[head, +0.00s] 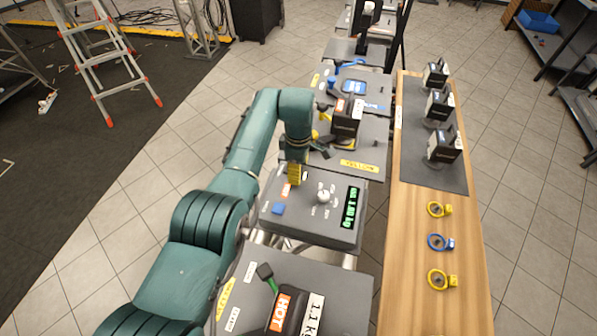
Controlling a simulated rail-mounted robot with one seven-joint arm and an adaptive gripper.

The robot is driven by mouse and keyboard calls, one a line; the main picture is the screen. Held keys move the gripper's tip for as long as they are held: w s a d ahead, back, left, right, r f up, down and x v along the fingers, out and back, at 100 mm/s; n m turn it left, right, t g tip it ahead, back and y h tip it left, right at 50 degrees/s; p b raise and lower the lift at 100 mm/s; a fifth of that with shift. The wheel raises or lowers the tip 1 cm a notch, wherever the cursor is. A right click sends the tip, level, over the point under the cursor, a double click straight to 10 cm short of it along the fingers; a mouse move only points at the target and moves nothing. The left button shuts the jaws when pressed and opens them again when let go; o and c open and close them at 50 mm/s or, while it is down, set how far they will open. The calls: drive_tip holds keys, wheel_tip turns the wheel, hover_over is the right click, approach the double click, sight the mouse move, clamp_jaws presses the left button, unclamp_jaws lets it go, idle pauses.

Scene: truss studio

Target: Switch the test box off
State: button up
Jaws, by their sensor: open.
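The test box (310,228) appears to be the grey flat-topped unit in the middle of the head view. It has a green lit display (350,207), whose text is too small to read surely. A white rotary knob (323,195) with small labels around it sits left of the display, and a blue part (278,208) is near the left edge. My gripper (303,155) is open above the far left part of the box, apart from the knob. A yellow piece (293,173) shows just below it. My wrist partly hides the fingers.
A grey unit (345,275) with a "HOT" block stands in front of the box. Another unit (372,165) with a dark block lies behind. To the right, a wooden bench (410,250) holds yellow and blue rings and several dark blocks on a dark mat (412,165).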

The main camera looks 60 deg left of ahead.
drive_tip(key=shift+f, duration=0.25)
drive_tip(key=shift+c, duration=0.2)
